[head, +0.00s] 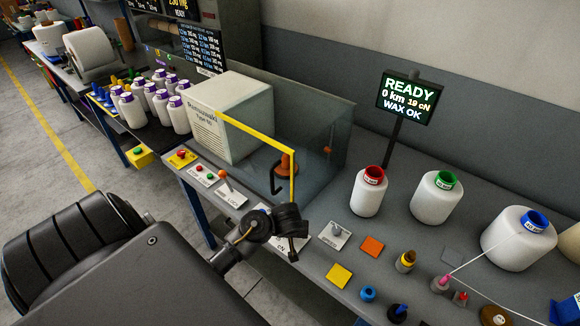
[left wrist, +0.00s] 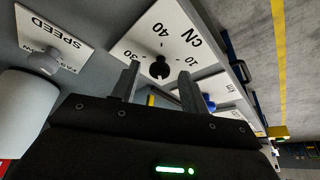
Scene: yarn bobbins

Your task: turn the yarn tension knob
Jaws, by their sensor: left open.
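The yarn tension knob (left wrist: 159,68) is small and black, on a white dial plate (left wrist: 143,44) marked cN with 10, 30 and 40 legible. My left gripper (left wrist: 160,73) is open, with one finger on each side of the knob in the left wrist view; I cannot tell whether they touch it. In the head view my left gripper (head: 291,250) is over the dial plate and hides the knob and most of the plate. A display (head: 408,98) behind reads READY, 0 km, 19 cN, WAX OK. My right gripper is not in view.
A SPEED knob (left wrist: 73,60) on its own plate is beside the dial. A clear guard with a yellow edge (head: 258,134) stands behind my gripper. Bobbins with red (head: 368,195), green (head: 436,200) and blue (head: 516,240) tops stand to the right.

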